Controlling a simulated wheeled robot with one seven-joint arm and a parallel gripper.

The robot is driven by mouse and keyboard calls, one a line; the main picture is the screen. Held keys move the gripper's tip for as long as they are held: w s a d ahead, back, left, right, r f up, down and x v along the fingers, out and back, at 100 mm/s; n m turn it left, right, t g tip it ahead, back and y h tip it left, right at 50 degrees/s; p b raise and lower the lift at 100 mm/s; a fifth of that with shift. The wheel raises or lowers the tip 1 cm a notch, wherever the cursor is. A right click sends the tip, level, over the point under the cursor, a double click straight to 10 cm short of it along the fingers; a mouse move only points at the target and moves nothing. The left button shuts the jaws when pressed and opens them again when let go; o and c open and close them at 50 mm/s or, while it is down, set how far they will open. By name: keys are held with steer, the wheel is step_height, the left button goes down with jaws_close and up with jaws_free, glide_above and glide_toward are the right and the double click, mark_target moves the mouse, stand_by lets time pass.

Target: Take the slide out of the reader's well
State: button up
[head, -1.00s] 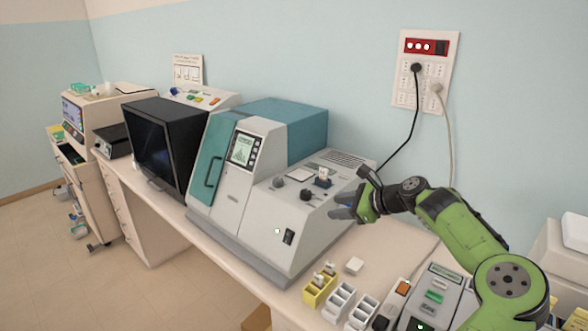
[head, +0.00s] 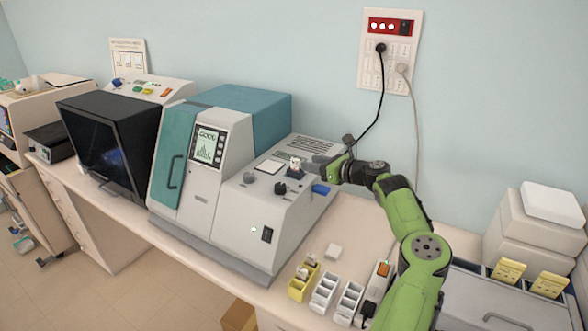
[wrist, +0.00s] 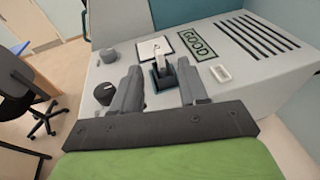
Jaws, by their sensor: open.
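The reader (head: 235,225) is a grey and teal machine on the bench, with a screen and a sloped top. A dark well (head: 294,174) stands on that top, and the pale slide (head: 295,163) sticks up out of it. In the wrist view the slide (wrist: 159,64) stands in the well (wrist: 165,80), beyond and between my finger ends. My gripper (head: 322,166) is open, just right of the slide in the head view. In the wrist view my gripper (wrist: 160,82) shows nothing held. I cannot tell how deep the slide sits.
Dark knobs (head: 249,178) and a white square pad (head: 268,167) are near the well. A yellow rack (head: 302,282) and white racks (head: 324,292) stand in front. A socket panel (head: 388,50) with cables hangs behind.

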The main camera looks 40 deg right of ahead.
mark_target(299, 160)
steer(key=p+x, duration=0.1)
steer(key=x, duration=0.4)
steer(key=shift+a+r+p, duration=0.1)
steer(key=shift+r+p, duration=0.15)
steer(key=shift+p, duration=0.1)
steer(key=shift+w+f, duration=0.15)
steer(key=shift+w, duration=0.15)
steer(key=shift+s, duration=0.15)
steer(key=shift+c, duration=0.9)
jaws_close()
